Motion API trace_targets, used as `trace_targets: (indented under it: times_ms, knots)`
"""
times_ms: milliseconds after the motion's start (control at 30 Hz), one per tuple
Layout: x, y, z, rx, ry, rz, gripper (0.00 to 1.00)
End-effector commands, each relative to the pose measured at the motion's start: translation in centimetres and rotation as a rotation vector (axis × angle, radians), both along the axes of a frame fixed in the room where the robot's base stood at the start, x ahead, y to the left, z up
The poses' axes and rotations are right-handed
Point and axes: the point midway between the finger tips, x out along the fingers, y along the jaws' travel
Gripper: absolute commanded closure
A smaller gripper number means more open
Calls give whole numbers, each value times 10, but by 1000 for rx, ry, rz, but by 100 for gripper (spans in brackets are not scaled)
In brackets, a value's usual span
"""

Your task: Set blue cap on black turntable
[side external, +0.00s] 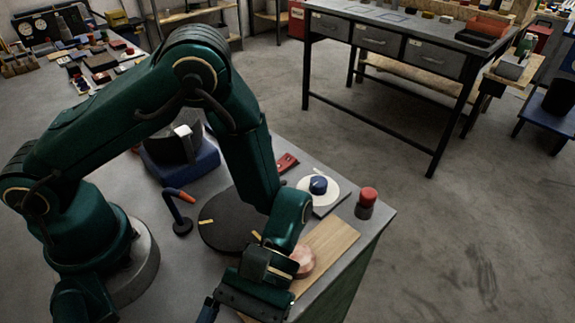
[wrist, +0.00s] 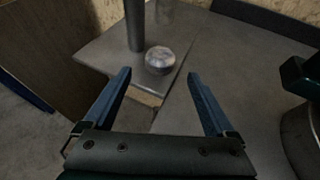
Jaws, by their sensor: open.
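The blue cap (side external: 318,185) sits on a white round disc (side external: 331,194) near the far right side of the bench in the side view. The black turntable (side external: 223,222) is a flat dark disc with yellow marks, partly hidden by my arm; nothing shows on its visible part. My gripper (wrist: 160,76) is open, with its two blue fingers wide apart in the wrist view and nothing clasped between them. In the side view it is low at the bench's near end, apart from the blue cap, its fingertips mostly out of frame. I cannot make out the blue cap in the wrist view.
A red-topped dark cylinder (side external: 367,202) stands at the bench corner. A wooden board (side external: 330,247) with a copper-coloured round piece (side external: 304,259) lies beside my gripper. A dark blue bent-armed stand (side external: 179,215) and a blue-based block (side external: 182,163) stand left of the turntable.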

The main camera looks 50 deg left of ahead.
Motion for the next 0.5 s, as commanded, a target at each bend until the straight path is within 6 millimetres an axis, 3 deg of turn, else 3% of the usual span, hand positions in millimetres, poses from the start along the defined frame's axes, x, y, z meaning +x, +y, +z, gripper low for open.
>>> trace_targets:
  times_ms: [200, 500]
  knots:
    - [36, 13, 15, -5, -2, 4, 10]
    - [55, 25, 29, -10, -56, -6, 10]
